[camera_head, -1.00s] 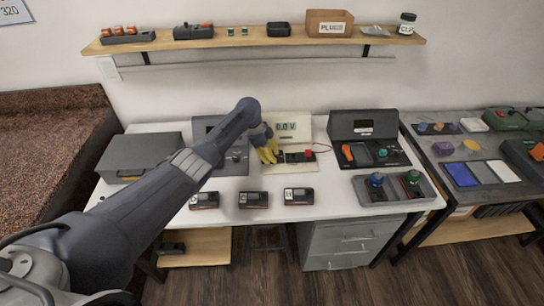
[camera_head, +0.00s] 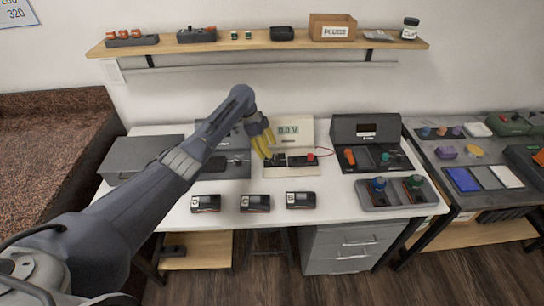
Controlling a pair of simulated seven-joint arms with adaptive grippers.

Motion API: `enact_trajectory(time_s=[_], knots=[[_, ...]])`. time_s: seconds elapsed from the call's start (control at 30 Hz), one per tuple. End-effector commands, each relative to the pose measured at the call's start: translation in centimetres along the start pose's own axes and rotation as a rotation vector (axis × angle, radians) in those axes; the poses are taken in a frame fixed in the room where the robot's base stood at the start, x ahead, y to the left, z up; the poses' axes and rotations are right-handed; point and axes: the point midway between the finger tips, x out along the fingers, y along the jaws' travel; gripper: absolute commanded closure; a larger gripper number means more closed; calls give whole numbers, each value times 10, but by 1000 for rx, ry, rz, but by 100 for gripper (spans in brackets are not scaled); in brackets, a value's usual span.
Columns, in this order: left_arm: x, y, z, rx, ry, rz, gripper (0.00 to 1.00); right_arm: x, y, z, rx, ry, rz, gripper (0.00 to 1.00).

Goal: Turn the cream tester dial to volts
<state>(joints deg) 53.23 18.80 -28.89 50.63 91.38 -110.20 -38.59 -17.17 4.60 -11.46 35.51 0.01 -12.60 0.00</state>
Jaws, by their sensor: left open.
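The cream tester (camera_head: 296,128) stands at the back middle of the white table, with a green display that seems to read 0.0V. A cream base lies in front of it, with a dark block and a red part (camera_head: 311,157) on it. My left gripper (camera_head: 266,152), with yellow fingers, is at the tester's left edge, above the base's left side. Its fingers look apart, with nothing seen between them. The tester's dial cannot be made out; the gripper may cover it. My right gripper is not in view.
Several dark modules (camera_head: 255,203) lie in a row at the table's front. A dark grey station (camera_head: 366,130) stands right of the tester, and a grey tray (camera_head: 395,191) holds a blue-topped and a green-topped item. A grey box (camera_head: 140,158) is at the left. A shelf (camera_head: 260,40) hangs above.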

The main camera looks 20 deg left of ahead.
Motion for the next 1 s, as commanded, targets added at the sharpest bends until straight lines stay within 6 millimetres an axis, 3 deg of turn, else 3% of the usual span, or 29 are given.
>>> enact_trajectory(time_s=[0.2, 0.4, 1.0], knots=[[-33, -1, 0, 1, 0, -2, 52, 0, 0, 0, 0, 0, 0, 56], [-50, 0, 1, 0, -1, -1, 52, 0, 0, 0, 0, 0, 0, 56], [-55, 0, 0, -4, 2, -1, 52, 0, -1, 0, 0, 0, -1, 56]])
